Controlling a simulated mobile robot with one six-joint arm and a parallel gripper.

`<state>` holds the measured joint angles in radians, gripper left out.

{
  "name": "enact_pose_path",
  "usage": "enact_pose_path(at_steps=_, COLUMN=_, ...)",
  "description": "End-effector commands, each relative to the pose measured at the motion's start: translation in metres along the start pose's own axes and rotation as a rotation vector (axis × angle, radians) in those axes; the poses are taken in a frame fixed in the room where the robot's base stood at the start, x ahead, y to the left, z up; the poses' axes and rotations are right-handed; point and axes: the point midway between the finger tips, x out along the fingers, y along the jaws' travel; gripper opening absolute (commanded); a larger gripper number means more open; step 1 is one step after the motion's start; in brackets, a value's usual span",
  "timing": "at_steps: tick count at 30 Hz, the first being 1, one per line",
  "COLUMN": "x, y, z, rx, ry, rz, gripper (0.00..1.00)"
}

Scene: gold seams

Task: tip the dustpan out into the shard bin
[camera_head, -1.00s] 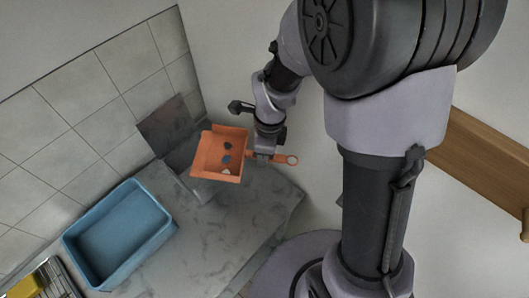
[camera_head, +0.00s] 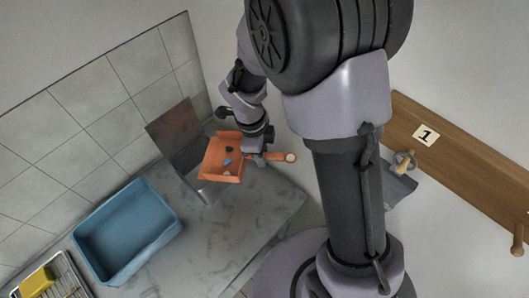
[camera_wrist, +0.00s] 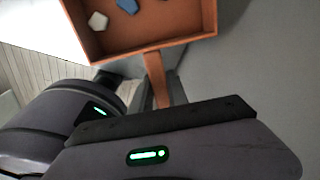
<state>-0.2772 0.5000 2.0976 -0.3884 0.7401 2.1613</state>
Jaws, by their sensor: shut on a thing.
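My gripper (camera_head: 258,158) is shut on the handle of the orange dustpan (camera_head: 209,163), which is held over the back corner of the counter. The pan's open side faces left. A dark shard (camera_head: 229,149), a blue shard (camera_head: 227,162) and a pale shard (camera_head: 226,173) lie in it. The wrist view shows the handle (camera_wrist: 157,80) and a white shard (camera_wrist: 98,21) in the pan. Beneath and behind the dustpan is a grey metal container (camera_head: 188,160) with a raised dark panel; it may be the shard bin, and its inside is mostly hidden.
A blue tub (camera_head: 125,232) stands on the marble counter (camera_head: 240,220). A wire rack (camera_head: 62,283) with a yellow sponge (camera_head: 38,280) is at the lower left. A tiled wall (camera_head: 100,110) runs behind. A wooden rail (camera_head: 465,165) marked 1 is at the right.

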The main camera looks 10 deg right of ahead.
Motion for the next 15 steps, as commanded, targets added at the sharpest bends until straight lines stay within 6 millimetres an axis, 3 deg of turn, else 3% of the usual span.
enact_pose_path(at_steps=15, x=-0.04, y=0.0, z=0.01, rx=-0.003, ry=0.232, rz=-0.001, gripper=0.0)
